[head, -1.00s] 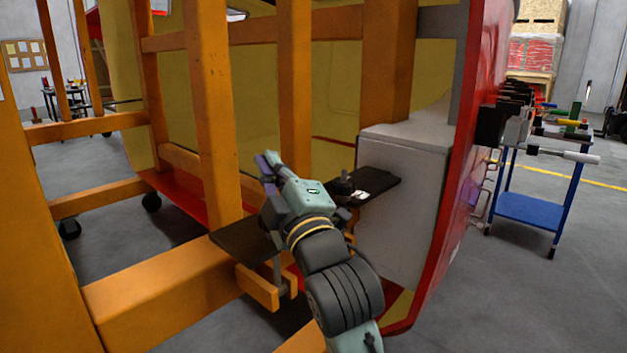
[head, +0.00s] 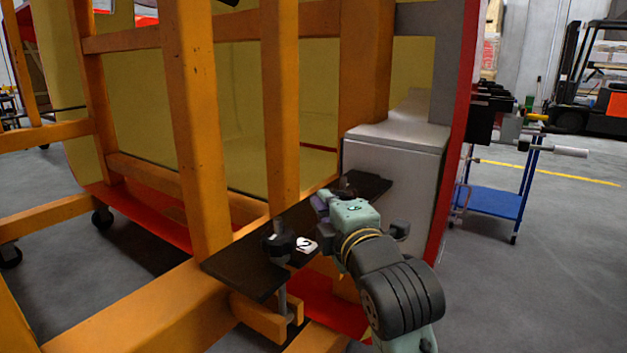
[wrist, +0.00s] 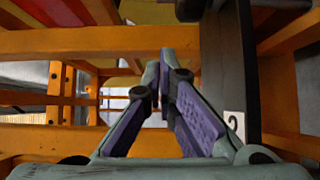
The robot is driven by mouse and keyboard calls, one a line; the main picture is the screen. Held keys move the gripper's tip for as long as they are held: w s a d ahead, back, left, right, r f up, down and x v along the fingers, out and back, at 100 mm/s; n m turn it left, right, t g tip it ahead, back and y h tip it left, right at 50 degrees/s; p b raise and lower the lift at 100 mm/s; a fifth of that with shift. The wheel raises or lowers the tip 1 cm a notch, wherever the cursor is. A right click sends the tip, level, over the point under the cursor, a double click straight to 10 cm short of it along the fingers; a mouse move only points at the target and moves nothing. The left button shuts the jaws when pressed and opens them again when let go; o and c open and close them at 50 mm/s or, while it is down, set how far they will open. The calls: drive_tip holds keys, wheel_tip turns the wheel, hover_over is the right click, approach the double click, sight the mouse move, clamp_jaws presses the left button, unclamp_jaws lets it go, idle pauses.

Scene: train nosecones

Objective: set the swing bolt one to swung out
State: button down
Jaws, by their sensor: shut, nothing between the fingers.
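A dark plate (head: 240,270) lies along the orange frame, with two black-knobbed swing bolts. The near bolt (head: 278,244) stands upright at the plate, its rod showing below. A white label "2" (head: 306,245) is beside it and also shows in the wrist view (wrist: 234,125). The far knob (head: 346,190) is partly hidden behind my gripper; its label is not visible, so I cannot read its number or tell its bolt's position. My gripper (head: 322,203) is shut and empty by the plate's far half. In the wrist view, its purple-padded fingers (wrist: 164,62) come together left of the plate (wrist: 228,60).
Orange posts and beams (head: 205,130) stand close to the left of my gripper. A grey box (head: 395,170) stands right behind the plate, next to a red panel edge (head: 458,120). A blue cart (head: 495,201) is farther right, with open floor between.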

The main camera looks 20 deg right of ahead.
idle(0.4)
drive_tip(key=w+p, duration=0.1)
drive_tip(key=w, duration=0.4)
drive_tip(key=w+p, duration=0.2)
drive_tip(key=w, duration=0.3)
drive_tip(key=shift+d+r, duration=0.15)
drive_tip(key=shift+d, duration=0.05)
drive_tip(key=s+d+p, duration=0.1)
drive_tip(key=s+d, duration=0.1)
drive_tip(key=shift+s+d, duration=0.1)
drive_tip(key=shift+d, duration=0.25)
drive_tip(key=shift+s+d, duration=0.2)
drive_tip(key=shift+f, duration=0.2)
